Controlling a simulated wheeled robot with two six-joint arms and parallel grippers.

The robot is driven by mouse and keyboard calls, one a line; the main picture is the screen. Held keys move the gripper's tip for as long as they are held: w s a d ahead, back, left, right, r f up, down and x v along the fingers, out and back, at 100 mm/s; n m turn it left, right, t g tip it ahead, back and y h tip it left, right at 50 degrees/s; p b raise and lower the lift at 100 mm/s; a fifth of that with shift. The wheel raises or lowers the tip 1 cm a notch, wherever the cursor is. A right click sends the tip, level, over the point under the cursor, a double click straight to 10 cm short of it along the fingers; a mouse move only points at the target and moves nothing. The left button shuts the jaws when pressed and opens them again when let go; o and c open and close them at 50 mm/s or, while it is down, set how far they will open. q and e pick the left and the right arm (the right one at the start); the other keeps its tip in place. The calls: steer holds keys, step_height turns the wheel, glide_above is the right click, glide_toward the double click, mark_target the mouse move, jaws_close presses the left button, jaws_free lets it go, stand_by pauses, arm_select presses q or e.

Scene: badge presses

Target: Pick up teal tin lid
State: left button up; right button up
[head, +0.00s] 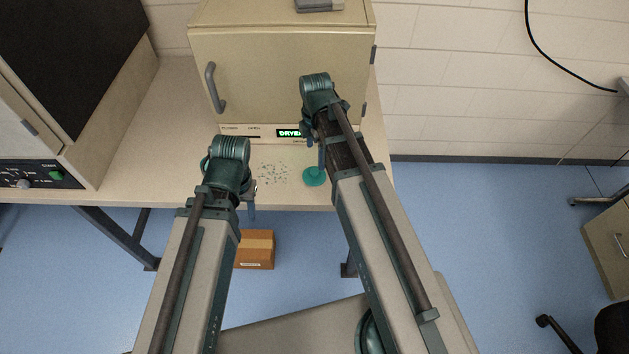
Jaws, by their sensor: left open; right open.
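The teal tin lid (314,177) is a small round disc lying on the tan worktop near its front edge. My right gripper (316,150) is open and points down just behind and above the lid in the picture; one finger ends close to the lid's upper edge. I cannot tell whether it touches. Nothing shows between its fingers. My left gripper (246,203) is open and appears empty over the front edge of the worktop, left of the lid. Its wrist partly hides its fingers.
Small teal bits (273,173) lie scattered on the worktop (145,160) left of the lid. A beige cabinet (275,75) with a handle and lit display stands behind. A dark-fronted machine (65,75) is at left. A brown box (256,250) sits below the worktop.

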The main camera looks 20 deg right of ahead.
mark_target(314, 171)
steer(key=shift+a+f+b, duration=0.2)
steer(key=shift+f+b, duration=4.05)
steer(key=shift+f, duration=0.5)
steer(key=shift+r, duration=0.1)
steer(key=c, duration=1)
